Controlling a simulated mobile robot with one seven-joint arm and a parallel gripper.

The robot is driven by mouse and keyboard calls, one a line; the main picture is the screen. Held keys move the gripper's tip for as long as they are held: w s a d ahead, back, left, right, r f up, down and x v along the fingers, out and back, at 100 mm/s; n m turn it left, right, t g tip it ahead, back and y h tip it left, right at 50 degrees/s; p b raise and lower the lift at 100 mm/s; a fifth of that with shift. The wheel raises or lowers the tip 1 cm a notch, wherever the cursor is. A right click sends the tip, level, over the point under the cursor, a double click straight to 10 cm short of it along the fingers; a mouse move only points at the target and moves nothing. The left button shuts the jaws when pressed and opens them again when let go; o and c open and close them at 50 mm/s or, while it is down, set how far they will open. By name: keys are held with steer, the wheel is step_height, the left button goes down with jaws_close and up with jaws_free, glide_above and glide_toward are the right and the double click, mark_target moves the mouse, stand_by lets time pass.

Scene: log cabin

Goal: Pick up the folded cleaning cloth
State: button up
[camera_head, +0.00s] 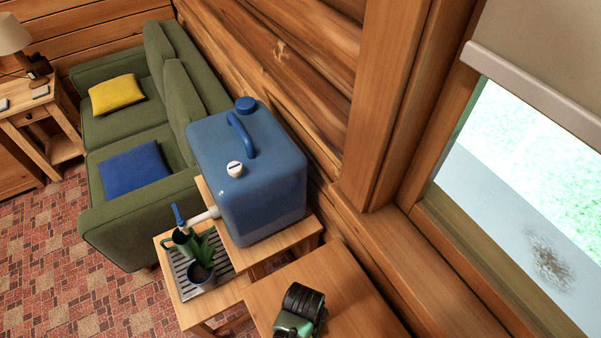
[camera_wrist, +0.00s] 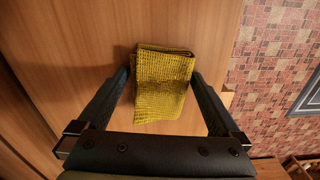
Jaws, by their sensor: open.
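A folded mustard-yellow woven cloth (camera_wrist: 163,88) lies on a wooden surface in the wrist view. My gripper (camera_wrist: 160,76) is open, with one dark finger on each side of the cloth. Both fingertips are close to the cloth's side edges; I cannot tell whether they touch it. The cloth's near edge shows above the gripper's dark crossbar.
The wooden surface (camera_wrist: 80,40) ends at the right, above a patterned red floor (camera_wrist: 270,90). In the head view, a blue water container (camera_head: 250,185) stands on a small table by the log wall.

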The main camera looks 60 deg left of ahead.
steer(key=c, duration=1)
steer(key=shift+r, duration=0.15)
step_height(320, 180, up, 10)
steer(key=shift+f, duration=0.1)
